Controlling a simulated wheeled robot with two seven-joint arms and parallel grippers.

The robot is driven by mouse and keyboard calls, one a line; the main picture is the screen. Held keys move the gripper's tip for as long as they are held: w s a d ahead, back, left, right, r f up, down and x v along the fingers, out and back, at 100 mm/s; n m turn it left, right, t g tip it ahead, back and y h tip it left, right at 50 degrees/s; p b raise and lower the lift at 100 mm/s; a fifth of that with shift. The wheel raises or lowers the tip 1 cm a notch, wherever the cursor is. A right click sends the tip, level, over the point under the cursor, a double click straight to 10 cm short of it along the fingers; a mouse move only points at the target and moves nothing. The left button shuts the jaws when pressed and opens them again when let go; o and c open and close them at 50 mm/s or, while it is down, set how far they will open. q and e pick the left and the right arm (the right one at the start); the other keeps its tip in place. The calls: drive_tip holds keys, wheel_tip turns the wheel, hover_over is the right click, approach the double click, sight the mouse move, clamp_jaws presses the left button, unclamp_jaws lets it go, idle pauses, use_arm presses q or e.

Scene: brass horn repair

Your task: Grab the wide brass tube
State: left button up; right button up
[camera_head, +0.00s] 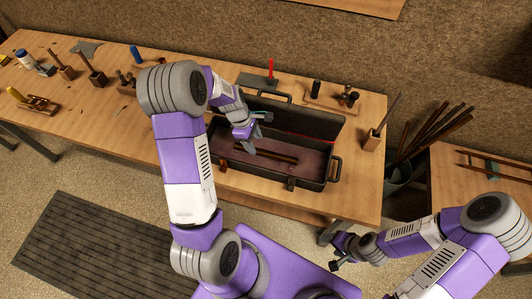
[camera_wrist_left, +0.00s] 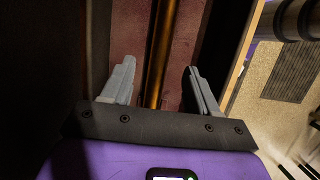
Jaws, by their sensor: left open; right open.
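Long brass tubing (camera_head: 268,153) lies on the reddish lining of an open dark case (camera_head: 328,172) on the workbench. In the left wrist view a brass tube (camera_wrist_left: 161,45) runs up the picture between my two fingers. My left gripper (camera_head: 251,132) is over the case; it also shows in the left wrist view (camera_wrist_left: 161,82), open, with its fingers apart on either side of the tube. I cannot tell how far above the tube the fingertips are. My right gripper (camera_head: 340,254) is open and empty, off the bench at lower right.
The case's raised lid (camera_head: 310,122) stands behind its tray, and its walls surround the tubing. A red-handled tool (camera_head: 271,68), a wooden block with a rod (camera_head: 371,139) and other tools stand on the bench (camera_head: 120,125). A bin of rods (camera_head: 398,172) stands right of it.

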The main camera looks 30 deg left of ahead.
sight(265, 151)
use_arm(q)
drive_tip(key=shift+w+d, duration=0.1)
drive_tip(key=shift+d, duration=0.4)
drive_tip(key=x, duration=0.2)
drive_tip(key=d+b+x, duration=0.1)
drive_tip(key=x, duration=0.2)
drive_tip(key=shift+w, duration=0.2)
clamp_jaws()
